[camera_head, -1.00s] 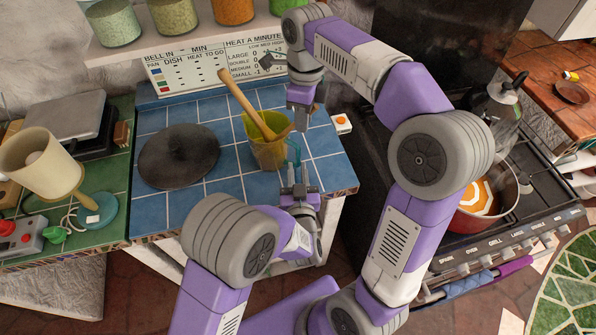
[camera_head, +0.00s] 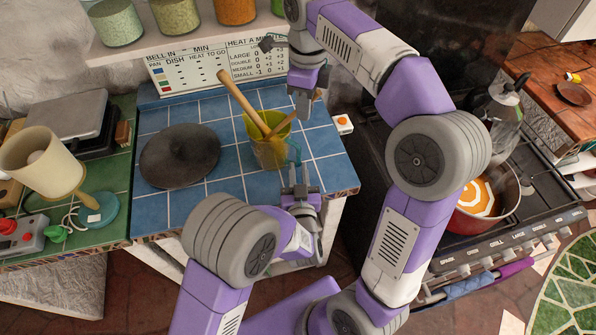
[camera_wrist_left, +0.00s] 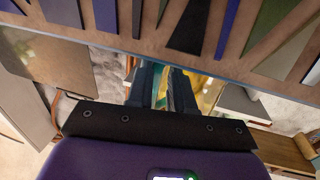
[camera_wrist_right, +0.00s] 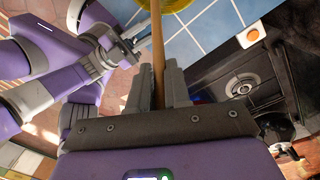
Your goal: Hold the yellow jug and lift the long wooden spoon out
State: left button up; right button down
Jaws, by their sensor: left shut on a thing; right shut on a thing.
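The yellow jug (camera_head: 264,153) stands upright on the blue tiles near the counter's front right. My left gripper (camera_head: 296,168) is shut on its teal handle (camera_head: 294,152). Yellow of the jug shows beside the fingers in the left wrist view (camera_wrist_left: 205,88). Two wooden handles rise from the jug. One thick handle (camera_head: 240,100) leans left and is free. The other, a wooden spoon (camera_head: 284,123), leans right, and my right gripper (camera_head: 302,112) is shut on it. The spoon runs from between the right fingers towards the jug in the right wrist view (camera_wrist_right: 158,40). Its lower end is hidden in the jug.
A dark round plate (camera_head: 180,155) lies left of the jug on the blue tiles. A small white box with an orange button (camera_head: 343,124) sits to the right. The stove with a red pot (camera_head: 487,205) is further right. A shelf with jars (camera_head: 175,18) hangs above the back.

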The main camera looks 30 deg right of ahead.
jog(key=shift+r, duration=4.25)
pick_arm(q)
jog(key=shift+c, duration=0.2)
pick_arm(e)
notch_tip(320, 180, down, 12)
jog(key=shift+f, duration=0.2)
jog(key=c, duration=1)
grip_release()
jog(key=r, duration=1.2)
jog(key=shift+w+d, duration=0.25)
